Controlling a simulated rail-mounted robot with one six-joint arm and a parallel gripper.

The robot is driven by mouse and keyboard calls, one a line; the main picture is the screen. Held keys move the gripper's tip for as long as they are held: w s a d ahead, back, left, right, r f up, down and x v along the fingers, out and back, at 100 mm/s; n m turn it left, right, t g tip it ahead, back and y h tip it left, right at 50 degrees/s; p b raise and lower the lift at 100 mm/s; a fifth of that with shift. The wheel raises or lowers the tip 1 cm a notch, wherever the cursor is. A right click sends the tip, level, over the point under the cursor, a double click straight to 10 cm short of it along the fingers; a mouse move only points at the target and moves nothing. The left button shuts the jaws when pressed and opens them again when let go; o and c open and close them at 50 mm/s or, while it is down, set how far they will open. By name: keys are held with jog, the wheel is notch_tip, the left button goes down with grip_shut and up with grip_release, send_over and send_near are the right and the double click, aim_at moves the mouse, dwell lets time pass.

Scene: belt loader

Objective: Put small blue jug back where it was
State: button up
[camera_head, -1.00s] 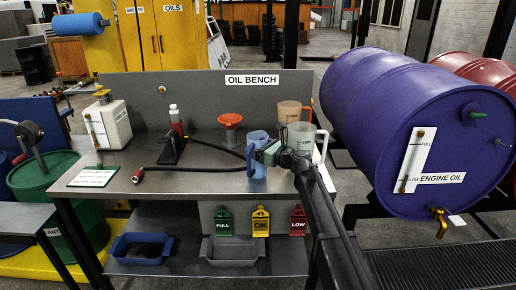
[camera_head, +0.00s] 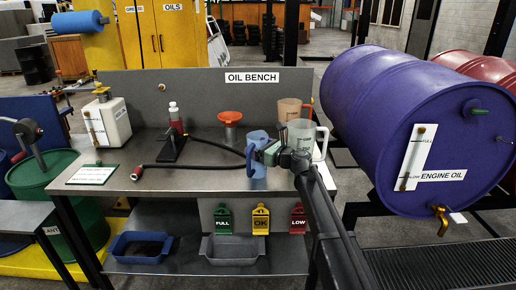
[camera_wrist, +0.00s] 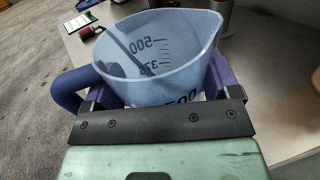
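The small blue jug (camera_head: 256,168) is at the front right of the oil bench (camera_head: 205,180). My gripper (camera_head: 262,152) reaches it from the right, its fingers on either side of the jug body. In the wrist view the jug (camera_wrist: 165,72) is upright, with its open rim toward the camera, the blue handle at left and the spout at upper right. My gripper (camera_wrist: 160,88) is shut on it, purple finger pads against both sides. The jug looks empty. Whether its base touches the bench top I cannot tell.
Behind the jug stand a clear jug (camera_head: 301,138), a brown jug (camera_head: 289,110) and an orange funnel (camera_head: 230,118). A black hose (camera_head: 205,167) crosses the bench to the left. The purple engine oil drum (camera_head: 385,100) lies at right. The bench's front middle is free.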

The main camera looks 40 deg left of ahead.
jog(key=shift+o, duration=1.3)
jog(key=shift+d, duration=0.1)
jog(key=d, duration=1)
jog(key=shift+w+d, duration=0.2)
jog(key=shift+d, duration=0.1)
